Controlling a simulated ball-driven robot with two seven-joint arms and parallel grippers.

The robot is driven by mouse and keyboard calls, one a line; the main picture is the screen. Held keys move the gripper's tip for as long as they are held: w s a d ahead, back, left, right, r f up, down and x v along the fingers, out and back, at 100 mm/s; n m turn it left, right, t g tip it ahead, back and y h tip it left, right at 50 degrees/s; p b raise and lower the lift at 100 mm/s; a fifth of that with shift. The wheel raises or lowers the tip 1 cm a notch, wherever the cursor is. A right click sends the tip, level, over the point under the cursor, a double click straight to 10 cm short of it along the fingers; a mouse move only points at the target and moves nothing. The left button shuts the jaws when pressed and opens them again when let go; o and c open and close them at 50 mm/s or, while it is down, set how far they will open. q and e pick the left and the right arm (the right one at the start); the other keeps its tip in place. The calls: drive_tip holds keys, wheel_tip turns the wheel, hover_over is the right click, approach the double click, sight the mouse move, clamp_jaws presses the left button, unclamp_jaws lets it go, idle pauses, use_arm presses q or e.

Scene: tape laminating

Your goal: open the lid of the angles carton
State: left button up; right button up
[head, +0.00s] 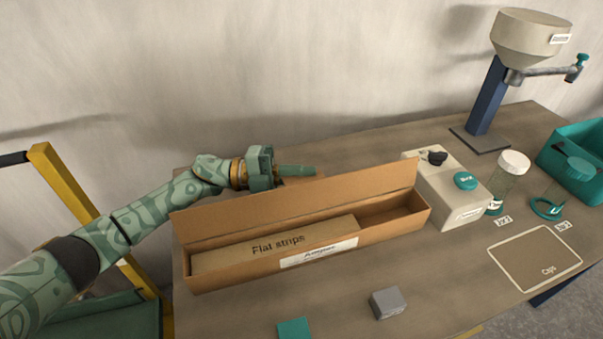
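The long brown carton (395,238) lies on the table with a white front label (318,252) whose print is too small to read surely. Its lid (300,203) stands raised along the back edge, and the inside shows from above. A narrower box marked "Flat strips" (225,257) lies in its left and middle part; the right end looks empty. My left gripper (298,170) is just behind the raised lid, its fingers pointing right, near the lid's top edge. Whether it touches the lid, or how far its fingers are apart, I cannot tell. My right gripper is out of view.
A cream box with a teal button (450,195) stands close to the carton's right end. Beyond it are jars (510,180), a hopper on a post (530,40) and a teal bin (560,150). A grey block (388,303) and a teal piece (294,328) lie in front.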

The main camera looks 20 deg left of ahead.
use_arm(q)
drive_tip(key=o, duration=0.4)
drive_tip(key=shift+c, duration=0.2)
drive_tip(key=shift+a, duration=0.1)
drive_tip(key=v, duration=1.6)
drive_tip(key=shift+b, duration=0.4)
